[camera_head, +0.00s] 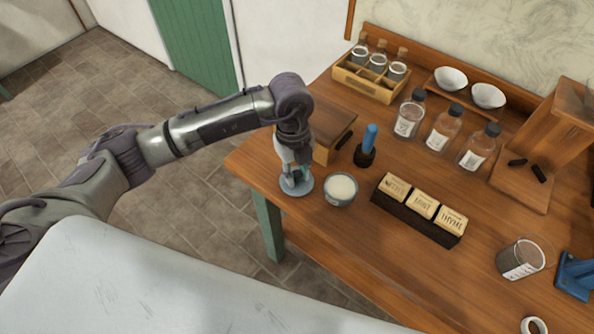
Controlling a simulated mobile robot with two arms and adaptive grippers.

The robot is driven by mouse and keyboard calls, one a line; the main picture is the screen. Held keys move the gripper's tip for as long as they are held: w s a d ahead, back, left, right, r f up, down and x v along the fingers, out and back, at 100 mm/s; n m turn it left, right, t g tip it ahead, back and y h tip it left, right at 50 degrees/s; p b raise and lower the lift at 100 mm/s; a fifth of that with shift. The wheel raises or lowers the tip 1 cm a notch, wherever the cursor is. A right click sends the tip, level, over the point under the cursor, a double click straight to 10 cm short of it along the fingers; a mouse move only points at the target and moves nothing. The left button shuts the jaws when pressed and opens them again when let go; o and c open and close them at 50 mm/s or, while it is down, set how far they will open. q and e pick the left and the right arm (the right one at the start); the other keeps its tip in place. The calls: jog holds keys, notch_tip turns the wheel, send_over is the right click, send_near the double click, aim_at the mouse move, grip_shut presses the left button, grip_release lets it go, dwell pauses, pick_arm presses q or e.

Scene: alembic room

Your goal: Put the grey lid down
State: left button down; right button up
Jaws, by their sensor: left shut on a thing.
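The grey lid (296,186) is a round grey disc near the table's left front edge. My left gripper (297,172) points down over it and is shut on it from above. I cannot tell whether the lid touches the table top or hangs just above it. A small grey bowl or jar (341,190) with pale contents stands open just to the right of the lid. My right gripper does not show.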

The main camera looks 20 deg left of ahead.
aim_at(294, 171)
pick_arm(q)
jog(key=shift+f, duration=0.15)
jog(key=c, duration=0.9)
grip_release()
jog(key=shift+r, duration=0.3)
jog(key=shift+w+r, duration=0.1)
jog(key=shift+r, duration=0.25)
jog(key=r, duration=0.3)
jog(key=r+b, duration=0.1)
jog(key=r, duration=0.3)
jog(key=a+r+b, duration=0.1)
jog(key=r, duration=0.3)
jog(key=shift+w, duration=0.4)
